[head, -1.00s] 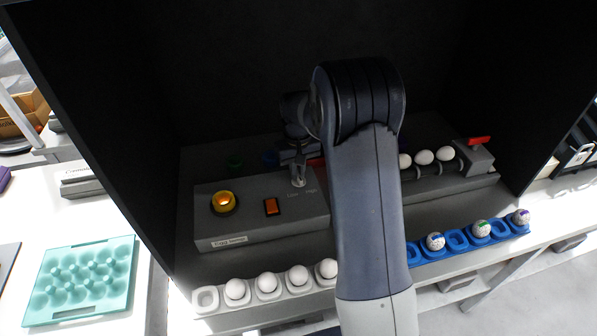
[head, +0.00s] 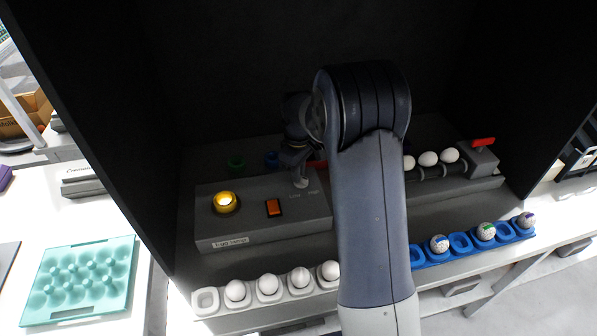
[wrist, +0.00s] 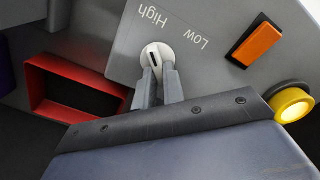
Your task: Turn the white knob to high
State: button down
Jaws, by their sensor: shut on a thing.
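The white knob (wrist: 158,56) sits on the grey panel of the egg lamp box (head: 262,220), beside the printed words High and Low. A dark slot shows on its face in the wrist view, close to upright in the picture; which word it marks I cannot tell. My gripper (wrist: 160,82) is shut on the knob, with one finger on each side of its lower part. In the head view the knob (head: 300,182) shows small below my wrist, and my arm hides the panel's right side.
A yellow round button (head: 225,202) and an orange switch (head: 273,207) are on the same panel. White eggs stand in a white tray (head: 207,300) in front; a blue tray (head: 460,243) holds marked eggs. A red frame (wrist: 35,85) is near my gripper. Dark walls enclose the sides.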

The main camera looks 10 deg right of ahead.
dwell(0.4)
jog(key=c, duration=1.5)
grip_release()
jog(key=shift+r, duration=0.1)
notch_tip(320, 180, up, 11)
jog(key=b, duration=0.1)
jog(key=shift+f, duration=0.2)
notch_tip(320, 180, down, 11)
jog(key=shift+r+p, duration=0.2)
jog(key=shift+p, duration=0.3)
jog(key=shift+f, duration=0.1)
